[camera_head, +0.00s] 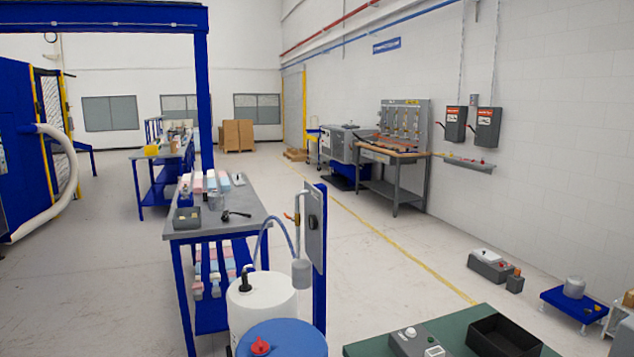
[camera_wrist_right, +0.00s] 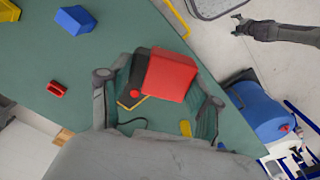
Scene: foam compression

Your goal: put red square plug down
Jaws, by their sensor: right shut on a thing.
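In the right wrist view, my right gripper (camera_wrist_right: 158,100) is shut on a red square plug (camera_wrist_right: 171,75), a red block between its two fingers. The plug is above the green tabletop (camera_wrist_right: 60,135); I cannot tell whether it touches anything below. A dark box with a red round knob (camera_wrist_right: 134,93) is partly hidden behind it. What looks like my left gripper (camera_wrist_right: 236,25) is at the upper right of this view, over the floor, fingers apart and empty. Neither gripper shows in the head view.
A blue block (camera_wrist_right: 75,20), a small red piece (camera_wrist_right: 57,89) and a yellow piece (camera_wrist_right: 8,11) lie on the green top. In the head view, a black open tray (camera_head: 503,337) and a grey box (camera_head: 415,341) stand there. A blue drum (camera_head: 283,340) is beside the table.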

